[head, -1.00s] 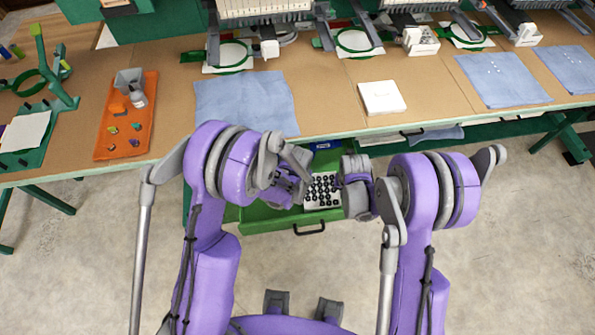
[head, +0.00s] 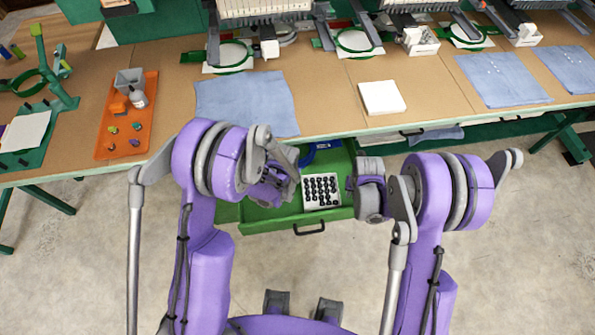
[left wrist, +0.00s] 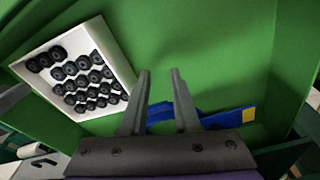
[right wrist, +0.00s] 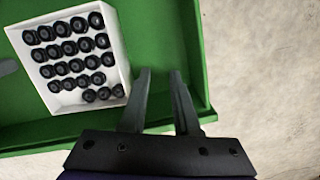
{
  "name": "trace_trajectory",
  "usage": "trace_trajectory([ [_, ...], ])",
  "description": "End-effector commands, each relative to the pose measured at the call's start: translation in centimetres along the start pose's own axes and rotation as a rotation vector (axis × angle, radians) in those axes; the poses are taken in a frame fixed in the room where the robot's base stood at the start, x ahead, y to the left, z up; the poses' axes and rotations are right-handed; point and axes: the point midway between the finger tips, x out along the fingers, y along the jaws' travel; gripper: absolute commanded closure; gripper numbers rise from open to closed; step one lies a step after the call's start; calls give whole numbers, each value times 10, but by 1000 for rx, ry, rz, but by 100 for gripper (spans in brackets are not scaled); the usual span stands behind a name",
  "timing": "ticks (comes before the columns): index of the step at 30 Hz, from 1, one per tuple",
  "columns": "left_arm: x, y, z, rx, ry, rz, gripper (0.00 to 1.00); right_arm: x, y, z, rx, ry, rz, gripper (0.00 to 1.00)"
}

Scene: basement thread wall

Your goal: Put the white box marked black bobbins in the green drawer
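The white box of black bobbins (head: 322,204) sits in the open green drawer (head: 265,226). It is open on top and holds several black bobbins in rows. It also shows in the left wrist view (left wrist: 124,66) and the right wrist view (right wrist: 121,50). My left gripper (left wrist: 160,72) is open and empty over the drawer, to the left of the box in the head view. My right gripper (right wrist: 159,72) is open and empty over the drawer's right side, beside the box. Neither gripper's fingers touch the box.
A blue object (left wrist: 220,119) with a yellow end lies in the drawer, farther back. Bare floor lies in front of the drawer.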

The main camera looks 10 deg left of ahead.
Motion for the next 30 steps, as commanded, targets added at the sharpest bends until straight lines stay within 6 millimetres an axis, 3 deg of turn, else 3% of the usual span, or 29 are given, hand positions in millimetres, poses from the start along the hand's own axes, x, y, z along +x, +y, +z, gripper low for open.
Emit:
trace_trajectory([
  [14,-8,0,0,0,0,0,70,0,0,0,0,0,0,70],
  [30,-101,0,0,0,0,0,70,0,0,0,0,0,0,70],
])
